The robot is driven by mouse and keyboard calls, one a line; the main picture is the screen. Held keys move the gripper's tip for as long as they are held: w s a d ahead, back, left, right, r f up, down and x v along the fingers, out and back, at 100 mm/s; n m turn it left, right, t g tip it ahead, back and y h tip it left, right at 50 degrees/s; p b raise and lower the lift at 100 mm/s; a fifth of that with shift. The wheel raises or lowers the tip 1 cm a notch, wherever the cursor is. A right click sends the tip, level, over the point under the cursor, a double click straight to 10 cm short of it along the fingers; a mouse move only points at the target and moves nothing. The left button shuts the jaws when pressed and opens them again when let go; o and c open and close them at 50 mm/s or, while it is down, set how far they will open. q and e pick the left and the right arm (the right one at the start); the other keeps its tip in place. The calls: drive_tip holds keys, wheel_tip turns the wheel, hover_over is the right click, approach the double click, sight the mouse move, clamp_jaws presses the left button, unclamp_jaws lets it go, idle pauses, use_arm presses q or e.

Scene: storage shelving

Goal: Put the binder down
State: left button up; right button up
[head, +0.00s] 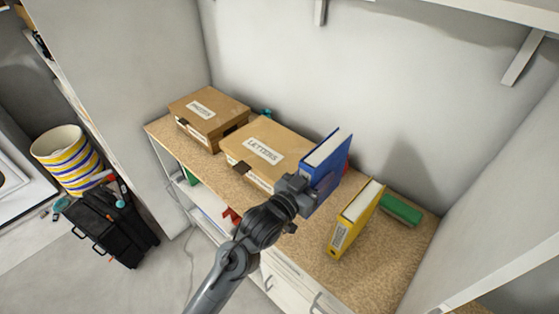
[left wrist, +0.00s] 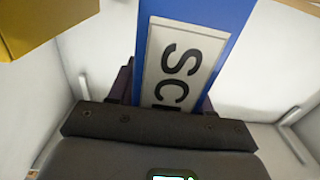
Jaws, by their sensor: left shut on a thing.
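The blue binder (head: 329,170) stands upright over the cork-coloured shelf top, between the LETTERS box and the yellow binder. My left gripper (head: 301,190) is shut on its spine side. In the left wrist view, the blue spine with a white label reading "SC" (left wrist: 182,62) is close against my dark gripper (left wrist: 165,105); the rest of the label is hidden. I cannot tell whether the binder's bottom touches the shelf. The yellow binder (head: 355,219) stands on the shelf to the right, apart from the blue one. My right gripper is not in view.
The LETTERS box (head: 262,150) and another labelled cardboard box (head: 208,116) are on the left of the shelf top (head: 378,275). A green object (head: 401,210) lies behind the yellow binder. Walls bound the back and right. The front right is clear.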

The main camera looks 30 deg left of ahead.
use_arm(q)
drive_tip(key=f, duration=0.5)
drive_tip(key=shift+w+f, duration=0.2)
drive_tip(key=shift+f, duration=0.05)
drive_tip(key=shift+f+p, duration=0.45)
drive_tip(key=shift+f, duration=1.95)
drive_tip(key=o, duration=1.3)
